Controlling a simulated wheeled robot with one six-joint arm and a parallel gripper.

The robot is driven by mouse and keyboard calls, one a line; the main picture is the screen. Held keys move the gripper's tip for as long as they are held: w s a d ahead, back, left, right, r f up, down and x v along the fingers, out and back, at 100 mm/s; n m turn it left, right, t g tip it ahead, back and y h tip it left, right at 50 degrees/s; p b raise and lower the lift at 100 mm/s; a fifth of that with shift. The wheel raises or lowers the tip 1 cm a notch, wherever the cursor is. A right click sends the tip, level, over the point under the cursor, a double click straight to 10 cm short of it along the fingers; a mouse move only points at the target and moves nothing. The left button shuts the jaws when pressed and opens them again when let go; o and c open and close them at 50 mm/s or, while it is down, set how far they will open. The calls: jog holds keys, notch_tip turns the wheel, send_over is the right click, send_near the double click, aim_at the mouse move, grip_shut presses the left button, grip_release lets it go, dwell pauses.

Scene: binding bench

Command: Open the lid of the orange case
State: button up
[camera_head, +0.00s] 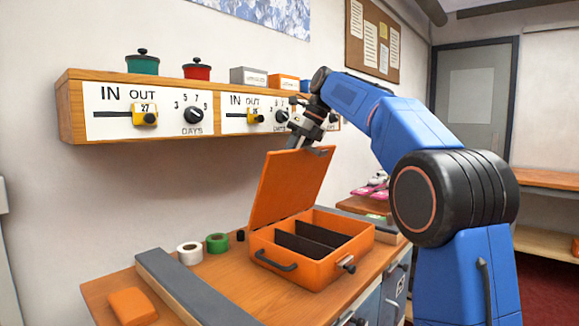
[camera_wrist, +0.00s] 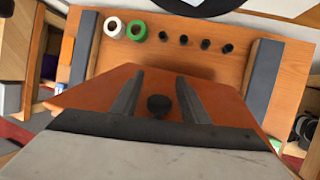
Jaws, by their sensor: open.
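The orange case (camera_head: 330,270) stands on the wooden bench with its lid (camera_head: 285,190) raised, leaning slightly back from upright. Inside the case are dark dividers (camera_head: 305,247). A dark handle (camera_head: 276,260) and a small latch (camera_head: 346,265) are on its outer sides. My gripper (camera_head: 312,143) is at the top edge of the raised lid, with its fingers open. In the wrist view the lid (camera_wrist: 88,96) spreads under my open fingers (camera_wrist: 158,76), and a dark round knob (camera_wrist: 158,105) shows between them. I cannot tell whether the fingers touch the lid.
A white roll (camera_head: 190,253) and a green roll (camera_head: 217,243) stand left of the case. Grey bars (camera_head: 190,290) flank the work area. An orange block (camera_head: 133,306) lies at the bench's left end. A wall shelf (camera_head: 70,105) with dials and pots hangs behind.

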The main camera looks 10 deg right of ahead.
jog(key=shift+v, duration=3.75)
